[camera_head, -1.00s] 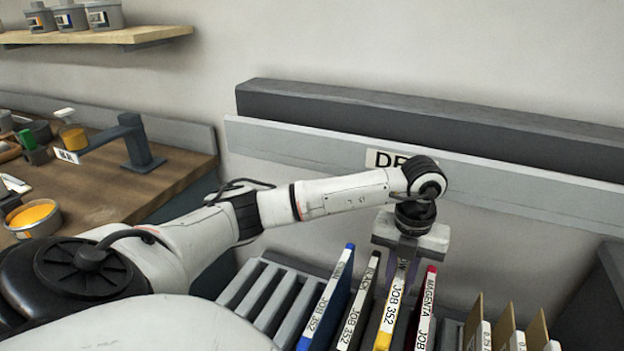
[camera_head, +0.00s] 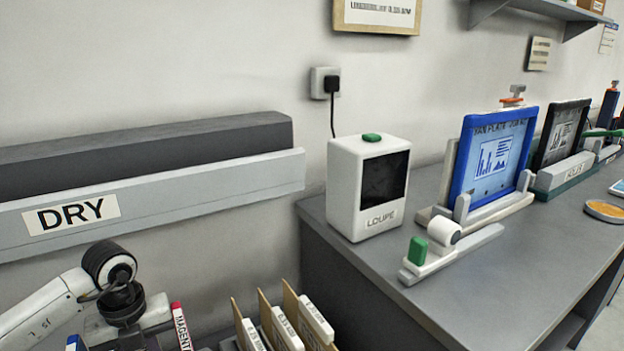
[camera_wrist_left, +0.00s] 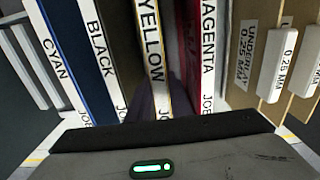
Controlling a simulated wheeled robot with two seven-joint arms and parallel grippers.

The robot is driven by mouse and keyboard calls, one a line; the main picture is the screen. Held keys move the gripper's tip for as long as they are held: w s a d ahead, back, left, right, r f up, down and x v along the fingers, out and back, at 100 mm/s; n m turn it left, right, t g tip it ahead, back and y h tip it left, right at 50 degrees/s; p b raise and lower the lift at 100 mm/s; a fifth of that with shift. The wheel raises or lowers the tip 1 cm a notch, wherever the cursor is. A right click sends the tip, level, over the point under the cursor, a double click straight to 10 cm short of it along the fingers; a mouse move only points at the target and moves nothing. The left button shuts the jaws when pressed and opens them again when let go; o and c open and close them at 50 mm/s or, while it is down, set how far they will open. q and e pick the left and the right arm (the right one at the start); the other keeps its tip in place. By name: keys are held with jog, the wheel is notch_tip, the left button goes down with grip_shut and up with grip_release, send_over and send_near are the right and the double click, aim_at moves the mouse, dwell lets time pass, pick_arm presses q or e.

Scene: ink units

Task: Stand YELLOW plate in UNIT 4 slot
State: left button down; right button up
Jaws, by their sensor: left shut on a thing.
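The yellow plate (camera_wrist_left: 152,45) stands on edge in the rack between the black plate (camera_wrist_left: 98,45) and the magenta plate (camera_wrist_left: 207,50), its YELLOW label facing the left wrist camera. My left gripper (camera_wrist_left: 160,100) is shut on the yellow plate; its fingertips are partly hidden. In the head view the left wrist shows at bottom left, and the yellow plate is hidden there. The cyan plate (camera_wrist_left: 62,50) is further left in the rack. A blue-framed plate (camera_head: 495,155) and a black-framed plate (camera_head: 561,133) stand in units on the grey counter. No UNIT 4 label is readable. My right gripper is not in view.
Brown underlay sheets (camera_head: 268,318) with white tabs stand right of the magenta plate. A white LOUPE box (camera_head: 345,190) sits on the counter's (camera_head: 450,300) left end. A grey ledge marked DRY (camera_head: 200,187) runs along the wall behind the rack.

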pick_arm(q)
jog(key=shift+f+b, duration=0.3)
jog(key=shift+f, duration=0.5)
